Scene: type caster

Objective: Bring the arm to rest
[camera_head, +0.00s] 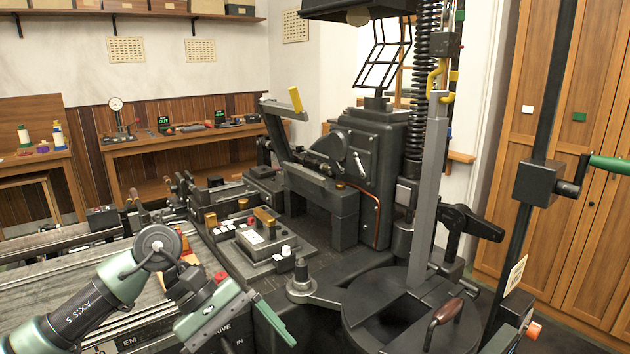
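My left arm (90,308) comes in from the lower left, with green and dark grey links and a round grey joint. It is bent at that joint, with its end over the front of the type caster. My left gripper (272,322) is at the lower left of the middle, near the caster's front edge. Its green finger part points down and right. I see nothing held in it, but the gap between the fingers does not show clearly. My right gripper is not in view. The dark type caster (380,170) fills the middle.
A black pole (530,190) stands at the right. A wooden bench (170,148) is behind.

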